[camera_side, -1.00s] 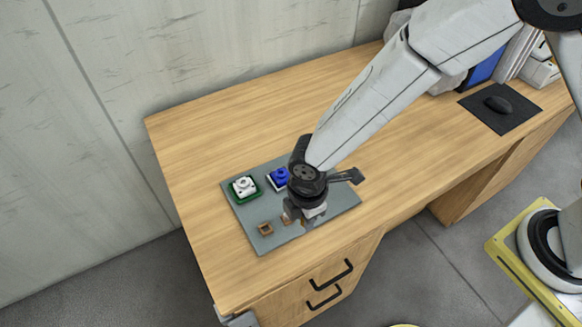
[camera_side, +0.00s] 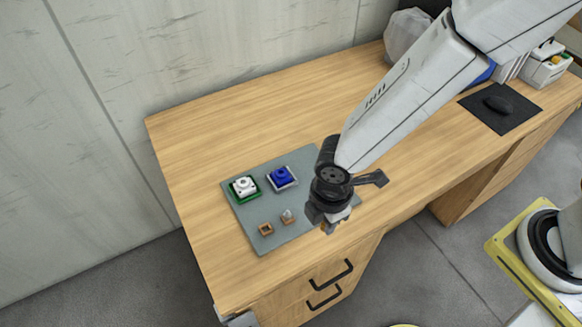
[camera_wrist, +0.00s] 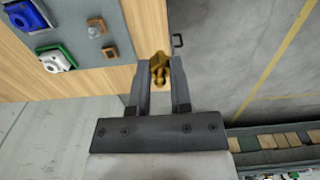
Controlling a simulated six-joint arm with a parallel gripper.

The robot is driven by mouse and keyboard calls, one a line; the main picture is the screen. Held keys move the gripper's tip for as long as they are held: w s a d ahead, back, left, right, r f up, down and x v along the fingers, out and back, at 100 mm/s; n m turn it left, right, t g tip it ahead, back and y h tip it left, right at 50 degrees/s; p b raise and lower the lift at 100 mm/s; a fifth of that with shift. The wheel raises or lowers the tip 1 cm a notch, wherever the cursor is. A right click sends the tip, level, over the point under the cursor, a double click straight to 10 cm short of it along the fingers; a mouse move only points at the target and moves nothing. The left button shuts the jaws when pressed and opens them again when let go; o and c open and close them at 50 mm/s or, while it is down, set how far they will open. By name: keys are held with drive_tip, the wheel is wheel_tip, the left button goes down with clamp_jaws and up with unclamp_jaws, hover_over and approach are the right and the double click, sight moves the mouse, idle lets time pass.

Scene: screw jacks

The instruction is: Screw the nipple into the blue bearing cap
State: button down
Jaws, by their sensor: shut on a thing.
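My gripper (camera_side: 327,226) is shut on a brass nipple, which shows between the fingertips in the wrist view (camera_wrist: 158,68). In the side view the gripper is at the right front of the grey mat, close to the desk's front edge, and the nipple is barely visible below it. The blue bearing cap (camera_side: 282,176) sits in a pale square holder at the back of the mat, left of and behind my gripper. It also shows at the top left of the wrist view (camera_wrist: 22,16). The nipple and the cap are well apart.
A white cap in a green holder (camera_side: 244,187) stands left of the blue one. Two small brown square holders, an empty one (camera_side: 266,229) and one with a pale piece (camera_side: 288,216), stand on the grey mat (camera_side: 245,213). The desk behind the mat is clear.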

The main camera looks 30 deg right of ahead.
drive_tip(key=w+d+f, duration=0.1)
drive_tip(key=w, duration=1)
drive_tip(key=w+d+f, duration=0.1)
drive_tip(key=w, duration=1.1)
drive_tip(key=shift+d+f, duration=0.25)
drive_tip(key=shift+d, duration=0.15)
drive_tip(key=shift+f, duration=0.1)
drive_tip(key=shift+f, duration=2.45)
drive_tip(key=shift+f, duration=1.05)
